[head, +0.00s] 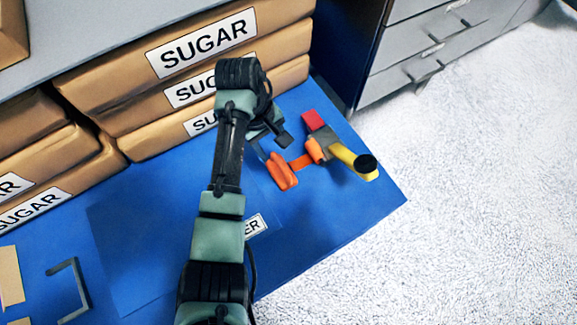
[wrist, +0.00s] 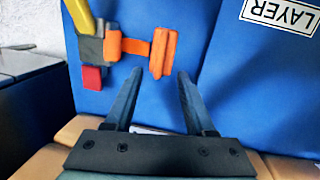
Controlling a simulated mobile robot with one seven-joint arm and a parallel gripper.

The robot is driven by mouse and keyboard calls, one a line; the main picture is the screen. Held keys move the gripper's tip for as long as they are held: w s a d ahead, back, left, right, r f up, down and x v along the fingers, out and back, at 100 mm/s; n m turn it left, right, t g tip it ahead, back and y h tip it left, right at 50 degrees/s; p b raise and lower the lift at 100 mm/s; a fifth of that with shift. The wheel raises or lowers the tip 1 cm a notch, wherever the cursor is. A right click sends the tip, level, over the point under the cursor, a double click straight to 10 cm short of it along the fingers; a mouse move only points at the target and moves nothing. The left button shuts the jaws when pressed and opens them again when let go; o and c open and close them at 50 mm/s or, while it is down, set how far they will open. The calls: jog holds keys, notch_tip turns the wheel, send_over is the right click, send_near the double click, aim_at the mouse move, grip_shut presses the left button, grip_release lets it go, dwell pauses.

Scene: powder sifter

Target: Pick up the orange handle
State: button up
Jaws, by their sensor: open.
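The orange handle (head: 282,171) lies on the blue surface, right of my arm in the head view. An orange strip joins it to a grey block with a red end and a yellow tube. In the wrist view the orange handle (wrist: 163,53) shows upright in the picture, just beyond the fingertips and roughly centred between them. My gripper (wrist: 160,75) is open with nothing between its fingers. In the head view my gripper (head: 270,146) is partly hidden by my wrist, close to the handle.
Stacked brown sugar bags (head: 120,95) stand behind and left of my arm. A grey drawer cabinet (head: 420,45) stands at the back right. The blue mat (head: 335,215) is clear in front of the handle, ending at white carpet. A label reading "LAYER" (wrist: 283,12) shows in the wrist view.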

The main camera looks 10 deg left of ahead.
aim_at(280, 163)
jog(key=f+b, duration=0.1)
jog(key=f, duration=0.2)
jog(key=d+f+b, duration=0.1)
jog(key=f+b, duration=0.1)
jog(key=f, duration=0.2)
jog(key=f+b, duration=0.1)
jog(key=f, duration=0.2)
jog(key=shift+w+d+f+b, duration=0.2)
jog(key=shift+w+f+b, duration=0.1)
jog(key=shift+b, duration=0.1)
jog(key=shift+r, duration=0.1)
jog(key=shift+c, duration=0.2)
grip_shut()
